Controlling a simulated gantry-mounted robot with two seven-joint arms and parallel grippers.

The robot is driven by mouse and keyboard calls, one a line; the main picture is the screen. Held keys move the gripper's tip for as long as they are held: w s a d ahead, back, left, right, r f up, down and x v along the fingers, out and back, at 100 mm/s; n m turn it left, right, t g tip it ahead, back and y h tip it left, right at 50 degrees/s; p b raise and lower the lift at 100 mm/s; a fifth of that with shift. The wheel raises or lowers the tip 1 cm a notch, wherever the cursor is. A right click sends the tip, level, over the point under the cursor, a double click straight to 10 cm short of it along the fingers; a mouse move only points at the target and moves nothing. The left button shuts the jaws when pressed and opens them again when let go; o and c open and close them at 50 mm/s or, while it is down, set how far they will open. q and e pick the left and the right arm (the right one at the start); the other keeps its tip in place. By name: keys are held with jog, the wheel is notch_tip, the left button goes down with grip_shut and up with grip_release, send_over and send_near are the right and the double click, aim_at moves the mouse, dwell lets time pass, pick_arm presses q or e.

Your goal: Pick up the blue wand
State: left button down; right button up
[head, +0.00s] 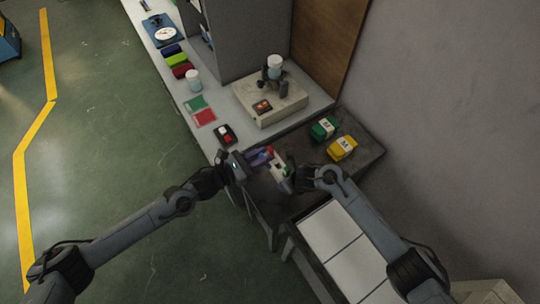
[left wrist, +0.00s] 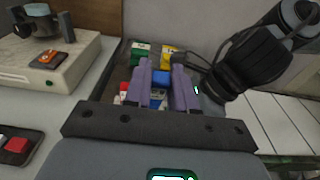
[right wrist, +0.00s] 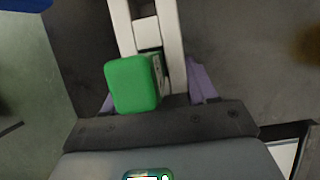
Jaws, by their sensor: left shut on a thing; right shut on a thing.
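My left gripper (head: 260,160) is beside the white piece (head: 279,169) over the dark table's near corner. In the left wrist view, its purple fingers are shut on a blue thing, which appears to be the blue wand (left wrist: 159,77); the fingers hide much of it. My right gripper (head: 297,177) faces it from the right. In the right wrist view, its fingers are shut around a white forked piece (right wrist: 171,40) with a green block (right wrist: 132,84) at its side. Most of the right fingers are hidden. A red bit shows by the left fingers.
Green (head: 324,127) and yellow (head: 342,148) packs lie on the dark table (head: 368,153). A beige machine (head: 272,105) stands behind on the white bench. A red-buttoned box (head: 225,134) is near the left gripper. White panels (head: 330,231) lie in front.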

jog(key=shift+s+a, duration=0.1)
jog(key=shift+a, duration=0.05)
pick_arm(q)
jog(key=s+a+r+g+y, duration=0.1)
jog(key=s+a+g+y, duration=0.1)
jog(key=s+a, duration=0.9)
jog(key=shift+s+a+r+y, duration=0.2)
jog(key=shift+a+r+y, duration=0.2)
jog(key=shift+a, duration=1.65)
pick_arm(e)
jog(key=o, duration=1.3)
jog(key=shift+c, duration=0.2)
